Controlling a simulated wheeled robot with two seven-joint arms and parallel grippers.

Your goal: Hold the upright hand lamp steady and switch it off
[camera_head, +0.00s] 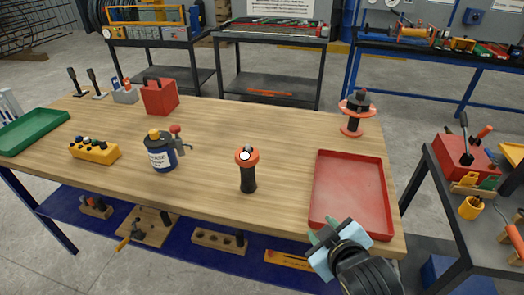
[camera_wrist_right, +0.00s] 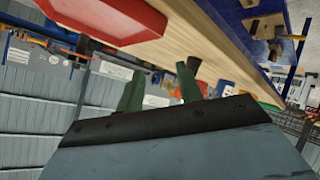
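The hand lamp (camera_head: 248,172) stands upright near the front middle of the wooden table in the head view. It has a black body, an orange-red head and a bright white round face, with a small grey piece on top. My right gripper (camera_head: 320,240) is at the table's front right, over the near edge of the red tray, apart from the lamp and to its right. In the right wrist view its two green fingers (camera_wrist_right: 160,78) are spread with nothing between them. My left gripper is not in view.
The red tray (camera_head: 318,212) lies right of the lamp. A blue can (camera_head: 162,158) and a yellow block with knobs (camera_head: 94,152) stand to its left. A red box (camera_head: 160,97), a red-and-black spool (camera_head: 355,113) and a green tray (camera_head: 32,131) are farther off. Bare wood surrounds the lamp.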

